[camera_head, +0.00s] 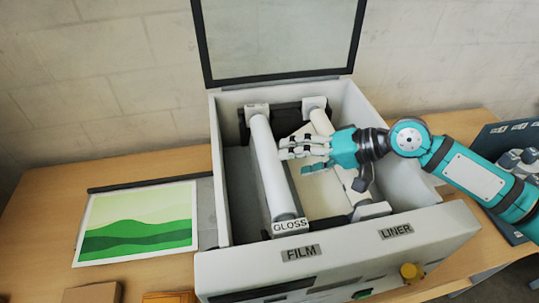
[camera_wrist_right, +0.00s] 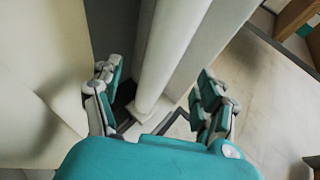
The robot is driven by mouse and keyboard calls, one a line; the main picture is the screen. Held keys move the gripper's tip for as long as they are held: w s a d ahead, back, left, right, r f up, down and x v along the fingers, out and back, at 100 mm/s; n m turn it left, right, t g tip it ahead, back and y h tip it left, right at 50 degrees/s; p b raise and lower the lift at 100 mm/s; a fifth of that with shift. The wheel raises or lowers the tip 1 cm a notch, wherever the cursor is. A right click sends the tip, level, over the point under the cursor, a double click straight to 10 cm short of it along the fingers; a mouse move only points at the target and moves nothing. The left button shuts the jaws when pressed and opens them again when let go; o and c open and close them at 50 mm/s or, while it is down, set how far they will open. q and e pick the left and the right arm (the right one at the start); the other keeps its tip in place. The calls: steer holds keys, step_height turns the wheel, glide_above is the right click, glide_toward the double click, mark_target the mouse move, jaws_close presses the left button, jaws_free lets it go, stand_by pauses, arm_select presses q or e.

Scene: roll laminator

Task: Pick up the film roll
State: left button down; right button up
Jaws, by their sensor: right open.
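The film roll (camera_head: 268,165) is a long white cylinder lying front to back in the left part of the open laminator (camera_head: 218,150), with a GLOSS label at its near end. My right gripper (camera_head: 286,148) reaches in from the right, its fingertips close to the roll's right side around mid-length. In the right wrist view the white roll (camera_wrist_right: 172,45) runs between the two spread fingers of the open gripper (camera_wrist_right: 158,100). I cannot tell whether the fingers touch it. My left gripper is not in view.
A second white roll (camera_head: 320,121) on the LINER side is partly hidden by my right gripper. The laminator's walls surround both rolls, and its glass lid (camera_head: 278,40) stands raised behind. A green landscape print (camera_head: 138,225) lies left.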

mark_target(273, 163)
steer(key=p+x, duration=0.1)
steer(key=x, duration=0.2)
steer(key=p+x, duration=0.2)
steer(key=x, duration=0.1)
steer(key=shift+w+a, duration=0.3)
steer(key=shift+a, duration=0.05)
steer(key=shift+w+a+f, duration=0.1)
steer(key=shift+a+f, duration=0.2)
steer(key=shift+d, duration=0.1)
steer(key=c, duration=0.3)
jaws_close()
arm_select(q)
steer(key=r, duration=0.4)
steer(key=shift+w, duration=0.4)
arm_select(e)
steer(key=shift+r, duration=0.1)
